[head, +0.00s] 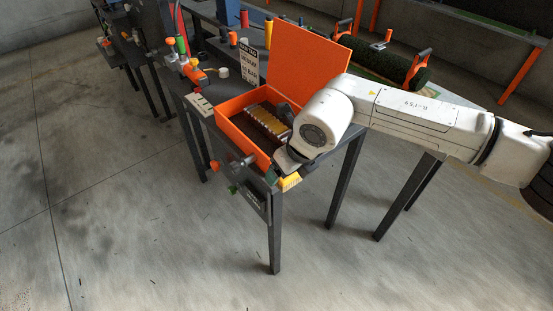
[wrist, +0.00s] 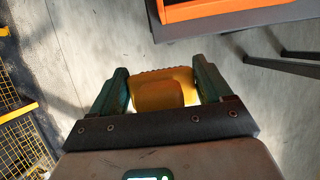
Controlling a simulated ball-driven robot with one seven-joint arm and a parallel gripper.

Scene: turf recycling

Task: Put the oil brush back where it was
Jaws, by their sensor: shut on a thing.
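My gripper (wrist: 160,88) is shut on a yellow thing, which I take to be the oil brush (wrist: 163,92); its broad ridged edge shows between the two green fingers. In the head view the oil brush (head: 291,182) shows as a small yellow piece under my wrist, at the near corner of the table. The rest of it is hidden by my gripper. An open orange box (head: 238,112) stands on the dark table just behind my gripper, with its lid up.
A row of pale yellowish pieces (head: 270,117) lies inside the box. A sign (head: 249,62) and an orange tool (head: 188,70) stand behind to the left. The floor in front is clear.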

